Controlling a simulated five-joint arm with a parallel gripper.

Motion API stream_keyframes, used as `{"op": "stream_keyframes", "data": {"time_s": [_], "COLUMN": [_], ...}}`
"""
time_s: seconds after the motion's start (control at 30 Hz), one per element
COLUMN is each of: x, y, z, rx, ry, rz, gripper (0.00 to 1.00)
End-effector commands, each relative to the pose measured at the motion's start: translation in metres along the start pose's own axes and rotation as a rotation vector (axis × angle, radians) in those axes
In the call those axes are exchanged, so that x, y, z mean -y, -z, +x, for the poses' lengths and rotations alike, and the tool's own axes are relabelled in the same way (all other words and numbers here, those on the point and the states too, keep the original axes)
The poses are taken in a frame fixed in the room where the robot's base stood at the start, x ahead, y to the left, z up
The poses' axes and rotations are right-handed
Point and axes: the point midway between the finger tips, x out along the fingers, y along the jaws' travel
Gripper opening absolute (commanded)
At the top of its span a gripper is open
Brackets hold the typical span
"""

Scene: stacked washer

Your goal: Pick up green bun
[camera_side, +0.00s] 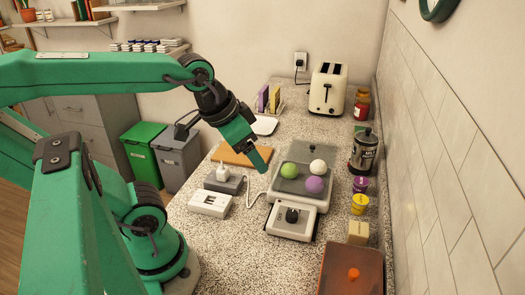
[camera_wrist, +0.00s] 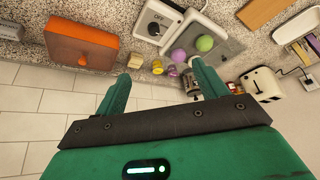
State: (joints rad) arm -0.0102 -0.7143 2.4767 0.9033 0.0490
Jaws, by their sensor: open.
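The green bun (camera_side: 290,170) is a small round ball on the grey top of a white appliance with a knob (camera_side: 292,214). A white bun (camera_side: 318,166) and a purple bun (camera_side: 314,185) sit beside it. My gripper (camera_side: 264,163) is above and to the left of the green bun in the side view, apart from it. In the wrist view the green bun (camera_wrist: 204,43) is beyond my open, empty gripper (camera_wrist: 160,85), near the purple bun (camera_wrist: 178,55). The white bun there is partly hidden by a finger.
A metal canister (camera_side: 364,152), purple cup (camera_side: 360,184) and yellow cup (camera_side: 359,204) stand right of the appliance. A toaster (camera_side: 328,88) is at the back. A cutting board (camera_side: 240,155) and a plug on a grey block (camera_side: 224,180) lie left. An orange-knobbed box (camera_side: 350,272) is in front.

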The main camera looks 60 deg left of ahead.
Motion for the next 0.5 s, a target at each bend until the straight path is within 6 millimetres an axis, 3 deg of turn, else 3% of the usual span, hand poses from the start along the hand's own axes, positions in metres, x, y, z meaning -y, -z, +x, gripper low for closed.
{"op": "stream_keyframes", "data": {"time_s": [0.5], "x": [0.032], "y": [0.058], "z": [0.034], "rx": [0.165], "ry": [-0.008], "rz": [0.372], "gripper": [0.72]}}
